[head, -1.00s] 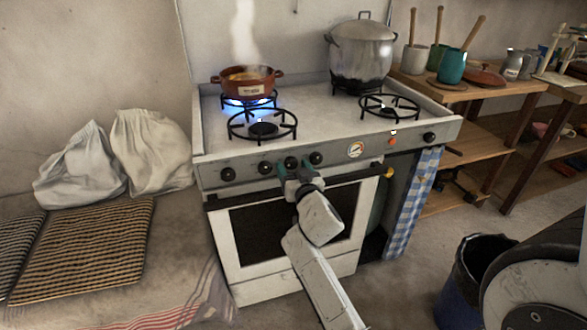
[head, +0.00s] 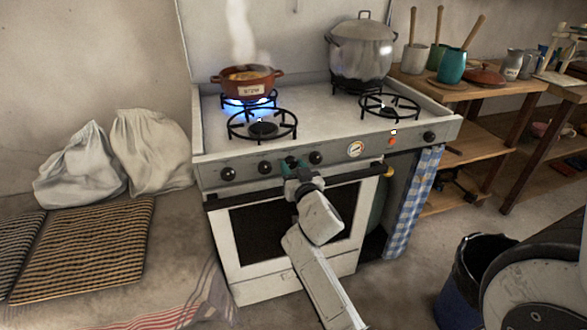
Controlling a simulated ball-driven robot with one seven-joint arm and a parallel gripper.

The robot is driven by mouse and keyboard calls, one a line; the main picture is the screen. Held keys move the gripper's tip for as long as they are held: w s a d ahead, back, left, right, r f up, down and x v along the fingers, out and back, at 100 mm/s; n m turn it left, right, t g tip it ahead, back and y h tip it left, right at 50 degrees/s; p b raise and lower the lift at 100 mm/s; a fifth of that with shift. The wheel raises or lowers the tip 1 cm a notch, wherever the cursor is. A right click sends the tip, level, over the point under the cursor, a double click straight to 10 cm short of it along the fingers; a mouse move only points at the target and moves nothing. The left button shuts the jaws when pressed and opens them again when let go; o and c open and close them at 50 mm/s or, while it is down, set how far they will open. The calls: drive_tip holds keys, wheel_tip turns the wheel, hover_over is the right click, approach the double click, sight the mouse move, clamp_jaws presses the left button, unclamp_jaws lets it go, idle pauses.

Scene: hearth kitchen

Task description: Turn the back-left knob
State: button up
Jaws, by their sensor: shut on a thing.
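The white stove has a row of dark knobs on its grey front panel (head: 208,172). My gripper (head: 293,164) is at the panel, shut on the third knob from the left, which its teal fingers mostly hide. To its left are the first knob (head: 228,174) and the second knob (head: 265,167); another knob (head: 316,158) is close on its right. The back-left burner (head: 270,103) burns with a blue flame under a steaming brown pot (head: 247,81). No knob label is readable.
A large grey pot (head: 361,52) stands on the back-right burner. The oven door handle (head: 345,178) runs just below the knobs, near my wrist. A dial (head: 355,149) and a far-right knob (head: 429,136) are on the panel.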

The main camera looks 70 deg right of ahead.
drive_tip(key=n, duration=0.6)
drive_tip(key=shift+n+p, duration=0.4)
drive_tip(key=n, duration=0.2)
drive_tip(key=shift+n, duration=0.3)
drive_tip(key=n+p, duration=0.1)
drive_tip(key=n, duration=0.3)
drive_tip(key=shift+n, duration=0.3)
drive_tip(key=o, duration=1.1)
drive_tip(key=shift+c, duration=0.2)
drive_tip(key=shift+s, duration=0.15)
